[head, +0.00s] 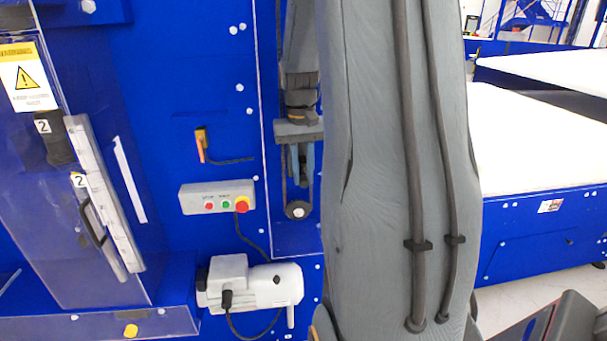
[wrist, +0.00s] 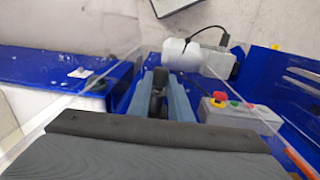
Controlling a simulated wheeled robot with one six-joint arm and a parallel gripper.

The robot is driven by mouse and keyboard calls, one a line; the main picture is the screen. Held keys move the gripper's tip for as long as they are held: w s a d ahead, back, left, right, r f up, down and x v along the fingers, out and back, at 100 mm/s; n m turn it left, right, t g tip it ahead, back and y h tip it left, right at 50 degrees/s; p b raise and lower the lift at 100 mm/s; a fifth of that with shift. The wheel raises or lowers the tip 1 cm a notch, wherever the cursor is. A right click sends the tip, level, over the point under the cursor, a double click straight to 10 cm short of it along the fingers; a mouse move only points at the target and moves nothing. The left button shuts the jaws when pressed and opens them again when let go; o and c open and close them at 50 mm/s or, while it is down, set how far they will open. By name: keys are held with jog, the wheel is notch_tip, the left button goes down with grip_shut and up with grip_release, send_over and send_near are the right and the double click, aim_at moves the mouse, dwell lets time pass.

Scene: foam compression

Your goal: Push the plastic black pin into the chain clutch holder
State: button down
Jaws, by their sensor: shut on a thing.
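My gripper (head: 302,180) points down inside the clear-edged vertical channel in the head view, left of my large grey arm link. Its blue-grey fingers also show in the wrist view (wrist: 159,82), closed around a dark piece (wrist: 158,92) that looks like the black pin. The pin's far end cannot be made out. Just below the fingertips in the head view is a round dark wheel with a pale centre (head: 298,211), with a thin chain or strip running down to it. It may be the chain clutch holder. I cannot tell whether the pin touches it.
A control box (head: 217,197) with red and green buttons is left of the channel. A white motor (head: 250,284) stands below it. An orange switch (head: 201,144) is on the blue panel. Clear guard edges frame the channel. A white conveyor (head: 550,140) is at the right.

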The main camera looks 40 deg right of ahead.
aim_at(306, 183)
jog(key=shift+w+d, duration=0.2)
jog(key=shift+w, duration=0.1)
jog(key=c, duration=1.5)
grip_release()
jog(key=shift+c, duration=0.2)
jog(key=shift+s+a, duration=0.5)
jog(key=shift+s, duration=0.35)
jog(key=shift+s+a, duration=0.55)
jog(key=shift+s, duration=0.25)
jog(key=shift+s+a, duration=0.5)
jog(key=shift+s, duration=0.35)
notch_tip(306, 183, up, 8)
jog(key=b, duration=0.2)
jog(key=shift+a+b, duration=0.15)
jog(key=shift+b, duration=0.2)
jog(key=shift+f, duration=0.2)
